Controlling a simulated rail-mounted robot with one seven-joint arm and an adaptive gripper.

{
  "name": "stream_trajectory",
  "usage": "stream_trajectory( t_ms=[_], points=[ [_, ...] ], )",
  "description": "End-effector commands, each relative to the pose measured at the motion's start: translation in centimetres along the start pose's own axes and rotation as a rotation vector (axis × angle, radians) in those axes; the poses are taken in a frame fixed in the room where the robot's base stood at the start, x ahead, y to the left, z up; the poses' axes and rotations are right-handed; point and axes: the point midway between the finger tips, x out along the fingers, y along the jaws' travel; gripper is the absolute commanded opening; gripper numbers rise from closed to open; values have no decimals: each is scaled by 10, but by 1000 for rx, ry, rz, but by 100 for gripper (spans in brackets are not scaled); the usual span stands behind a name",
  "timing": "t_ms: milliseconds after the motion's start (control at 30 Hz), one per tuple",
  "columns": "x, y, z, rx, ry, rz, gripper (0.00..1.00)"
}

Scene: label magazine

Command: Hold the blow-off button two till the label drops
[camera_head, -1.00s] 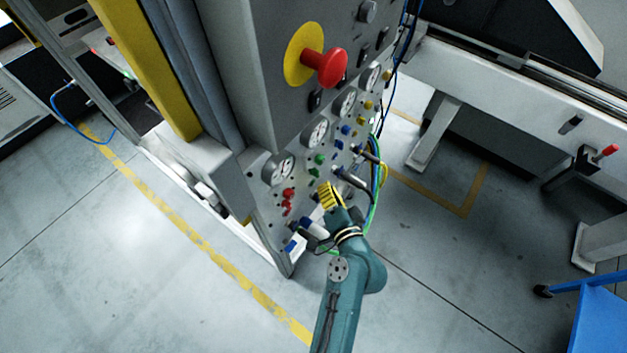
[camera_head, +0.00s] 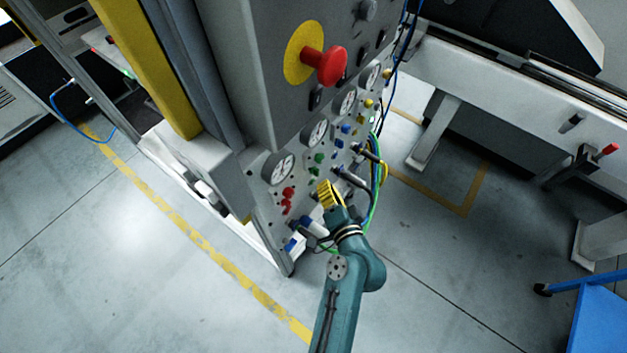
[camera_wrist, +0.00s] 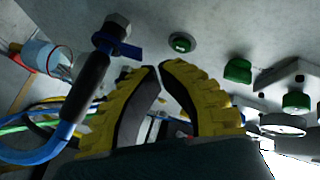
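My gripper's yellow ribbed fingers (camera_wrist: 161,68) fill the middle of the wrist view. Their tips are drawn together with only a narrow gap, and nothing shows between them. A round green button (camera_wrist: 182,42) in a dark ring sits on the grey panel just beyond the tips; the tips appear apart from it. Which button is blow-off button two cannot be read. In the head view my gripper (camera_head: 324,185) is in front of the lower panel, right of red knobs (camera_head: 288,194) and below green ones (camera_head: 318,159). No label can be made out.
Further green fittings (camera_wrist: 238,70) stand right of my fingers. A black hose fitting (camera_wrist: 93,80) with a blue tube is close on the left. Gauges (camera_head: 281,168) and a red emergency stop (camera_head: 331,67) are above on the panel. Floor to the left is clear.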

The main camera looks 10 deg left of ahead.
Motion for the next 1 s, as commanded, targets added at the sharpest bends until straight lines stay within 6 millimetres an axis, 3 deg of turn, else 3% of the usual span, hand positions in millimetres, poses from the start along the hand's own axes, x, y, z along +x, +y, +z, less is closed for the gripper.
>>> stream_trajectory(
  t_ms=[1000],
  points=[
    [7, -4, 4, 0, -1, 0, 0]
  ],
)
